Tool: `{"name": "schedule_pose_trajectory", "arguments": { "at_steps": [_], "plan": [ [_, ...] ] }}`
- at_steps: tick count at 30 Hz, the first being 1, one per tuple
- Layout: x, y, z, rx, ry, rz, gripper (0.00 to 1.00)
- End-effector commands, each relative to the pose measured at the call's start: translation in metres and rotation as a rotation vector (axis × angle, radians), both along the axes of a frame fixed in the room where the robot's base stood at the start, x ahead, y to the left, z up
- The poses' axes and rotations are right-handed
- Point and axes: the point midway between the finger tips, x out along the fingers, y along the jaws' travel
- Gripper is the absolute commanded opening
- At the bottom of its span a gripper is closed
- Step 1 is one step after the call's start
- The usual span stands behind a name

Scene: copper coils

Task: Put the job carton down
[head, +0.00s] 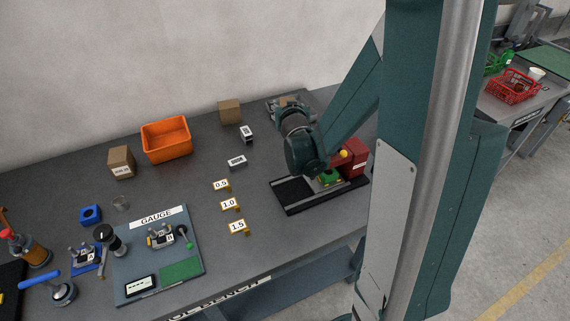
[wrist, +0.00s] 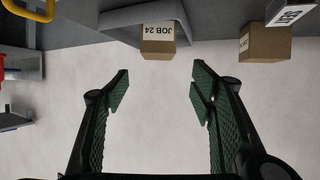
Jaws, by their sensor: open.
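The job carton (wrist: 158,42) is a small brown box with a white "JOB 24" label, upside down in the wrist view. It stands on a grey support (wrist: 140,14), just beyond my gripper (wrist: 160,88). The gripper's two green-padded fingers are spread apart and nothing is between them. The carton looks clear of both fingertips. In the head view my gripper (head: 292,112) is at the back of the bench, in front of a brown patch that seems to be this carton, mostly hidden by the arm.
A labelled carton (head: 121,162) and an orange bin (head: 166,139) are farther left. A black-based fixture (head: 300,196) lies under my arm. The wall is close behind.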

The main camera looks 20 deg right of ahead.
Motion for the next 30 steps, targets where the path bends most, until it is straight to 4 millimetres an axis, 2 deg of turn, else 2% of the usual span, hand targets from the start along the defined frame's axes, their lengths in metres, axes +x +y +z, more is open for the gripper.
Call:
{"name": "schedule_pose_trajectory", "arguments": {
  "at_steps": [14,30],
  "plan": [
    [-0.052,0.037,0.041,0.021,0.103,0.040,0.56],
    [-0.131,0.084,0.074,0.047,0.229,0.107,0.56]
  ]
}}
